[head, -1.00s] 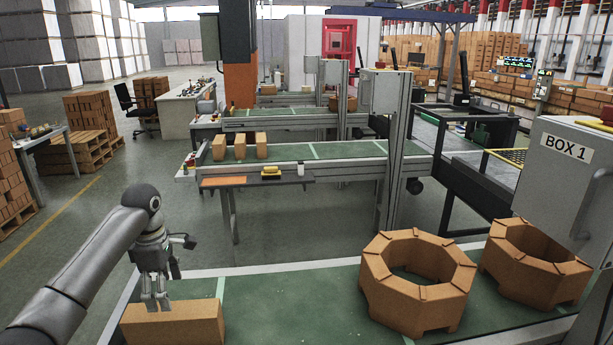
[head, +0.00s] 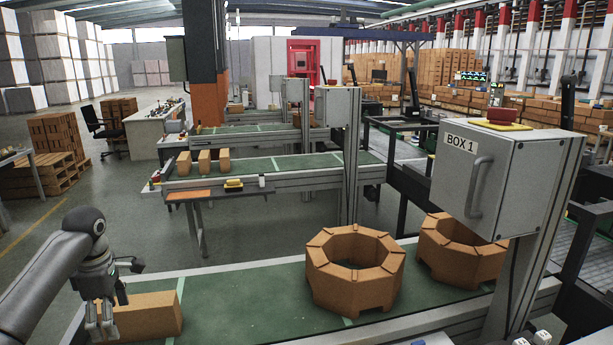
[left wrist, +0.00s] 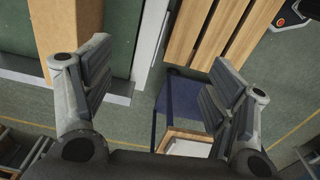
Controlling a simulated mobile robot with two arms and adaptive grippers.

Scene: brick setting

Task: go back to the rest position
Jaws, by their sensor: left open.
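My left gripper (head: 101,332) is at the lower left of the head view, pointing down, at the left end of a long tan brick (head: 150,314). The brick lies on the green conveyor (head: 240,310). In the left wrist view my left gripper (left wrist: 160,95) has its two fingers spread wide with nothing between them. A tan block, apparently the same brick (left wrist: 55,30), lies outside the jaws, partly behind the left finger. From the head view I cannot tell whether a finger touches the brick. My right gripper is not in view.
Two octagonal brick rings, one in the middle (head: 355,270) and one on the right (head: 462,250), sit on the same conveyor. A grey box marked BOX 1 (head: 500,185) stands at the right. Another conveyor (head: 280,168) with several bricks lies behind. Open floor (head: 140,220) is at the left.

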